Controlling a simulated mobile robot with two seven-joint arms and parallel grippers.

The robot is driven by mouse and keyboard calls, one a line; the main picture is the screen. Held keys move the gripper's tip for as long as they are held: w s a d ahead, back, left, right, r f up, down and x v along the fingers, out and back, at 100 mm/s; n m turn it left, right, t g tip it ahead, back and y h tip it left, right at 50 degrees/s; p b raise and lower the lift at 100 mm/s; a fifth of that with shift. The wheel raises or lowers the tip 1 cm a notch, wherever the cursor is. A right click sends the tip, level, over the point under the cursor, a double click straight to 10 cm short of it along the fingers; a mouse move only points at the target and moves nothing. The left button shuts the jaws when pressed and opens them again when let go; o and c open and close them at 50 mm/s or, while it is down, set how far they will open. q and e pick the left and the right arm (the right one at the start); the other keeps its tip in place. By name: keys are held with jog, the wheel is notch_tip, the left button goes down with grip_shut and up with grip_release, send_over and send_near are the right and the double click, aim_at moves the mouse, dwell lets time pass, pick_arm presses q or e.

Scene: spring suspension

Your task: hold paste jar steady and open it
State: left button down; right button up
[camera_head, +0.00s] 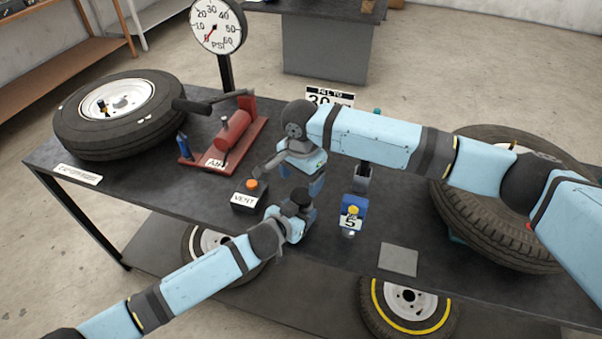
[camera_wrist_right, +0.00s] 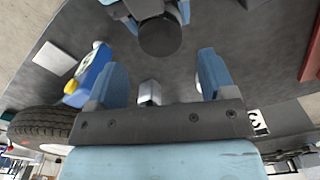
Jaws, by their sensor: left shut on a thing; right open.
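The paste jar shows mainly as its round black lid (camera_head: 301,196), which is also at the top middle of the right wrist view (camera_wrist_right: 160,37). Its body is largely hidden by my left gripper. My left gripper (camera_head: 299,213) is shut on the jar, near the front middle of the bench; its blue fingers also show in the right wrist view (camera_wrist_right: 150,8) behind the lid. My right gripper (camera_head: 316,184) is open and empty, just behind and above the jar. In the right wrist view its two fingers (camera_wrist_right: 160,78) stand wide apart, with the lid beyond their tips, apart from them.
A VENT box (camera_head: 249,196) with an orange button stands left of the jar. A red pump (camera_head: 232,133) and tyres (camera_head: 128,118) (camera_head: 480,225) occupy the bench's sides.

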aim_at(301, 195)
jog(key=shift+f, duration=2.75)
jog(key=c, duration=0.9)
jog(key=n, duration=0.3)
jog(key=shift+n, duration=0.3)
jog(key=shift+c, duration=0.2)
jog(key=o, duration=1)
